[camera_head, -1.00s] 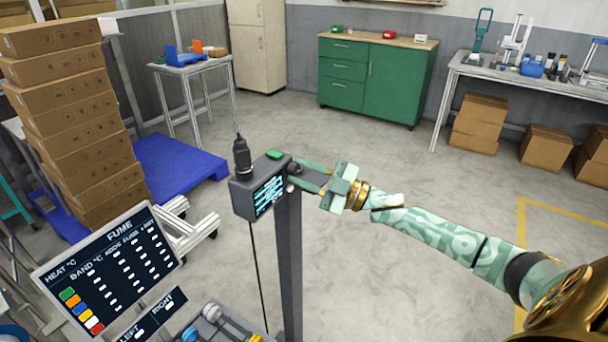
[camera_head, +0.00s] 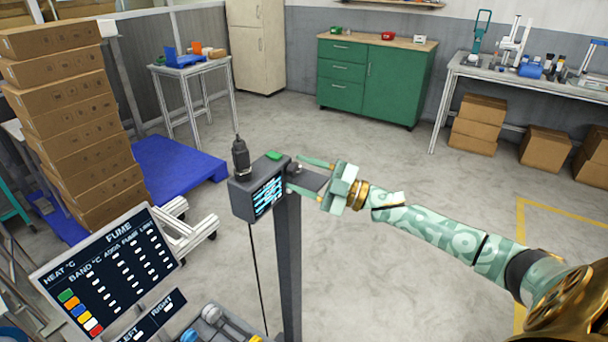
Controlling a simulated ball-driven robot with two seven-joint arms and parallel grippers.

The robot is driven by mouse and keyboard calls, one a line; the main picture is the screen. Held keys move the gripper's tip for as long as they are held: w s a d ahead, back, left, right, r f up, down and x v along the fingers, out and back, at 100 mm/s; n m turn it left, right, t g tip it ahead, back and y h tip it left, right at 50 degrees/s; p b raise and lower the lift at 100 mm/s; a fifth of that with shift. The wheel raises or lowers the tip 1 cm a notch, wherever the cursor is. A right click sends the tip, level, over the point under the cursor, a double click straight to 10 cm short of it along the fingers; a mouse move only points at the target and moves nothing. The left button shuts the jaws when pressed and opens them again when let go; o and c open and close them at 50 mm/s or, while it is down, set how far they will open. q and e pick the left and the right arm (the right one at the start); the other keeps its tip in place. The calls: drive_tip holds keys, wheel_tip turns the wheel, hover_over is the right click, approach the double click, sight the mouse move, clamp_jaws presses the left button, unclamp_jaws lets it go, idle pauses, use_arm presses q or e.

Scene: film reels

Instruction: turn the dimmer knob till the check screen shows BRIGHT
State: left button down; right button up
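A dark box (camera_head: 240,190) on a grey post carries a small lit screen (camera_head: 268,197) on its front; its bright lines are too small to read, and I cannot tell whether it is the check screen. A small dark round part, perhaps the dimmer knob (camera_head: 294,168), sits at the box's right side. My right gripper (camera_head: 297,174) reaches in from the right. Its two pale green fingers are apart, one above and one below this knob-like part, with a visible gap. I cannot tell whether they touch it. My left gripper is out of view.
A tilted board headed FUME (camera_head: 110,265) stands at the lower left, with a grey tray (camera_head: 208,316) beside it. A tall stack of cartons (camera_head: 70,130) and a blue pallet (camera_head: 178,165) are at the left. The floor behind my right arm is clear.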

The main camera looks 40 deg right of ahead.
drive_tip(key=p+v, duration=0.1)
drive_tip(key=v, duration=1.5)
drive_tip(key=shift+s, duration=0.1)
